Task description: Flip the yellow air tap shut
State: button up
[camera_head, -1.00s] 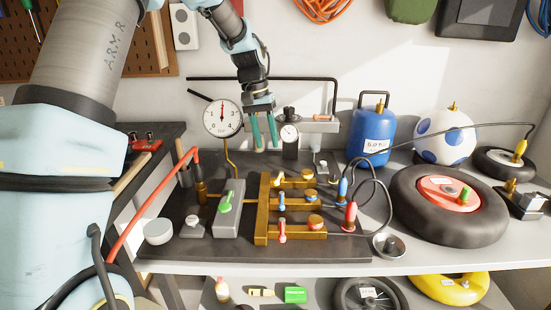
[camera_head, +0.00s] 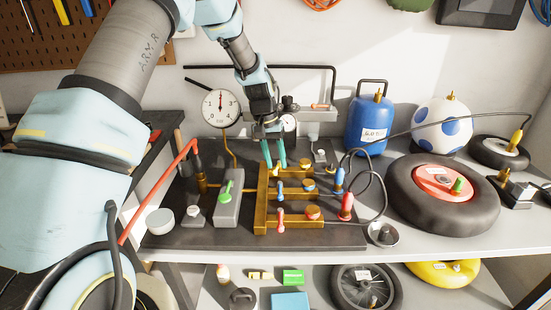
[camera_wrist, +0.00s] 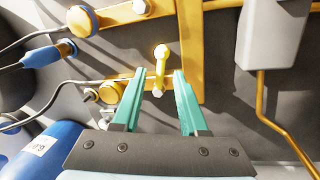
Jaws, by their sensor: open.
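The yellow air tap (camera_head: 276,171) is on the rear branch of the brass manifold (camera_head: 261,213). In the wrist view its yellow lever (camera_wrist: 161,62) lies across the branch pipe, with the rounded end toward the top of the picture. My gripper (camera_head: 275,166) is open and points down over this tap. In the wrist view the teal fingers of my gripper (camera_wrist: 160,74) are on either side of the lever, with clear gaps. Nothing is held. Whether the fingertips reach down to lever height is unclear.
The blue tap (camera_head: 280,192) and red tap (camera_head: 280,217) are on the nearer branches. A grey block with a green lever (camera_head: 225,193) stands left. Hoses with blue (camera_head: 339,180) and red (camera_head: 346,205) fittings rise at right. A round gauge (camera_head: 220,107) stands behind.

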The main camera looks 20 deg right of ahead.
grip_shut()
dwell(0.3)
dwell(0.3)
